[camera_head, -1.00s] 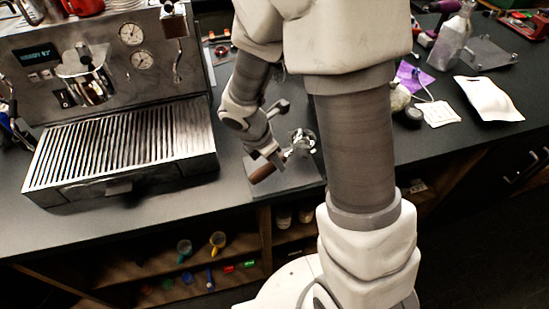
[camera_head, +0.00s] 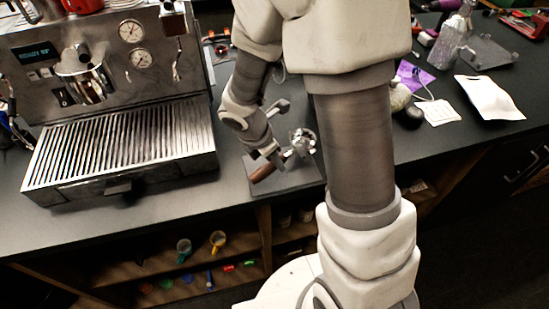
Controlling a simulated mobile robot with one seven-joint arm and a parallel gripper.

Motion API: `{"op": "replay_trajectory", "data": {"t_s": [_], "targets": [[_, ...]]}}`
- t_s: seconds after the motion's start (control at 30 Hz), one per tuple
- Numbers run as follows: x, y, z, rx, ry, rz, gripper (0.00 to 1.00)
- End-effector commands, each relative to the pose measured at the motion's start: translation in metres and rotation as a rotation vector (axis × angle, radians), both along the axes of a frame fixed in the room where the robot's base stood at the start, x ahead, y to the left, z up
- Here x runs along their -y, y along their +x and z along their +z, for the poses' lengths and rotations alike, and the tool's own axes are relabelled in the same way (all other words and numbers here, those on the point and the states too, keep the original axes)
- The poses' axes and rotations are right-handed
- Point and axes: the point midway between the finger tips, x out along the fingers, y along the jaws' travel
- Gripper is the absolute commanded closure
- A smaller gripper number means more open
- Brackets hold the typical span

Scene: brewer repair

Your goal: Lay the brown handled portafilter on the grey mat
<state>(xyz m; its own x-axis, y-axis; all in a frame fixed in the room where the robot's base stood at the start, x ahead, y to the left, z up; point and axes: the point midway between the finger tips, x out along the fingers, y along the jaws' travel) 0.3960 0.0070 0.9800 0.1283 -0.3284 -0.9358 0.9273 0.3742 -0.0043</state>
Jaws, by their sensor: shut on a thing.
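The portafilter (camera_head: 301,140) has a brown handle (camera_head: 262,173) and a shiny metal head. It is at or just above the grey mat (camera_head: 298,181), right of the espresso machine; I cannot tell whether it touches the mat. My gripper (camera_head: 268,163) points down and is shut on the portafilter near the handle. The handle points to the lower left and the head to the upper right. My arm hides the right part of the mat.
The espresso machine (camera_head: 119,153) with its ribbed drip tray stands to the left. A metal bottle (camera_head: 452,40), a purple cloth (camera_head: 417,76) and a white pouch (camera_head: 489,97) lie or stand to the right. The counter's front edge runs below the mat.

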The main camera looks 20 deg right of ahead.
Motion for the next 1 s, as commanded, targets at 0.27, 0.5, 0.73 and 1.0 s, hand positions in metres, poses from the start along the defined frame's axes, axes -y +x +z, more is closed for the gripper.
{"op": "replay_trajectory", "data": {"t_s": [0.27, 0.5, 0.73, 1.0], "targets": [[0.0001, 0.0003, -0.0034, 0.001, -0.001, 0.0, 1.0], [0.0001, 0.0003, -0.0062, 0.001, -0.001, 0.0, 1.0], [0.0, 0.0003, -0.0089, 0.001, -0.001, 0.0, 1.0], [0.0, 0.0002, -0.0088, 0.001, 0.0, 0.0, 0.27]]}}
